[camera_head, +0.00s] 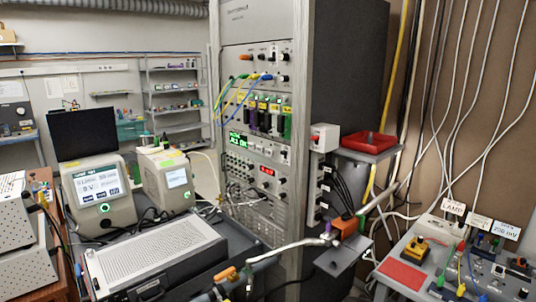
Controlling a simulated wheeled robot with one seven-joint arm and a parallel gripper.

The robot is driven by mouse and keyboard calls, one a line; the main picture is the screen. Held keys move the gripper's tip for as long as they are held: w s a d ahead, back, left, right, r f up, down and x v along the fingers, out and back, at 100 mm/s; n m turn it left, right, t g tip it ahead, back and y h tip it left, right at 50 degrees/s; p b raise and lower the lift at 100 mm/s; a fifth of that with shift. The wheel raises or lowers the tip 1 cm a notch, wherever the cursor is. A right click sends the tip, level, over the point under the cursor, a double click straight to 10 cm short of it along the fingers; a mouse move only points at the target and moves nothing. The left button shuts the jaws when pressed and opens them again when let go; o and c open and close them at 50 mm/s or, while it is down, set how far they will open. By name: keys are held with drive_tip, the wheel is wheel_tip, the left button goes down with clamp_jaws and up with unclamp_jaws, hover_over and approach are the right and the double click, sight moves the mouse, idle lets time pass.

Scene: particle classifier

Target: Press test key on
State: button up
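I cannot single out a key marked as the test key; most labels are too small to read. Small controls show on the tall instrument rack (255,60) in the middle, with a green-lit display (238,140) and a red-digit display (267,171). More switches and knobs sit on the control panel (480,275) at the lower right, where a yellow box with a dark knob (412,248) stands. My gripper is not clearly seen anywhere in the head view.
At left are two benchtop instruments with lit screens (98,189) and a vented grey box (150,255). Pale tubing (295,244) and an orange block (345,226) cross the lower middle. A red tray (368,144) sits right of the rack. Cables hang along the right wall.

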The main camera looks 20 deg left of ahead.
clamp_jaws()
idle(1.7)
